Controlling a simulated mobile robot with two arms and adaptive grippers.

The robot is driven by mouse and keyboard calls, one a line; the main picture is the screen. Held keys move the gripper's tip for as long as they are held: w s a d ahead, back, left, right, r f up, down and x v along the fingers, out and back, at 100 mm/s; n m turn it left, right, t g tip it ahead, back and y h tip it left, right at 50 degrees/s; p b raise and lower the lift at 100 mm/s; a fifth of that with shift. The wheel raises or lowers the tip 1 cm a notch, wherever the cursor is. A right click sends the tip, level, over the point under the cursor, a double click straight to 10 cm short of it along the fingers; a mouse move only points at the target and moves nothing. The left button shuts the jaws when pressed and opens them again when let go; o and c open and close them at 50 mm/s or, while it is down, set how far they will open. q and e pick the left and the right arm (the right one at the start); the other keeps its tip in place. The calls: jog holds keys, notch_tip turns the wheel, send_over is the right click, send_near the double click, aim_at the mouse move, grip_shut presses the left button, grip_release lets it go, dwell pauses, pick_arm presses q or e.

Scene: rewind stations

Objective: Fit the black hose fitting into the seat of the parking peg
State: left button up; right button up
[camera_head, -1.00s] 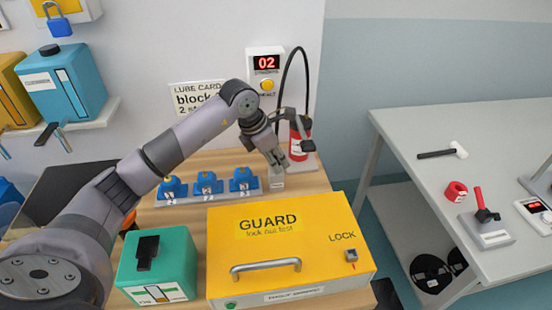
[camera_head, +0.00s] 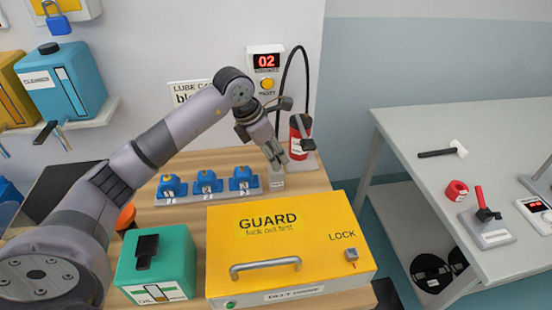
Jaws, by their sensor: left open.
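My left gripper (camera_head: 290,150) is open at the back right of the wooden bench, with one finger low on the left and the other in front of the red canister. A small grey block (camera_head: 277,178), possibly the parking peg, stands just below the left finger. A black hose (camera_head: 304,62) loops up from the red canister (camera_head: 300,128) and comes down behind the gripper. The black hose fitting cannot be made out; the gripper hides that end of the hose, and I cannot tell whether it touches the block. My right gripper is not in view.
A yellow guard box (camera_head: 315,225) with a handle fills the bench front. A rail of blue valve-like parts (camera_head: 222,192) lies left of the grey block. A green box (camera_head: 178,255) stands front left. A grey table (camera_head: 400,125) is to the right.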

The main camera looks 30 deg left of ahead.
pick_arm(q)
jog(key=b+v, duration=0.1)
jog(key=v, duration=0.8)
jog(key=shift+r, duration=0.25)
jog(key=shift+s, duration=0.1)
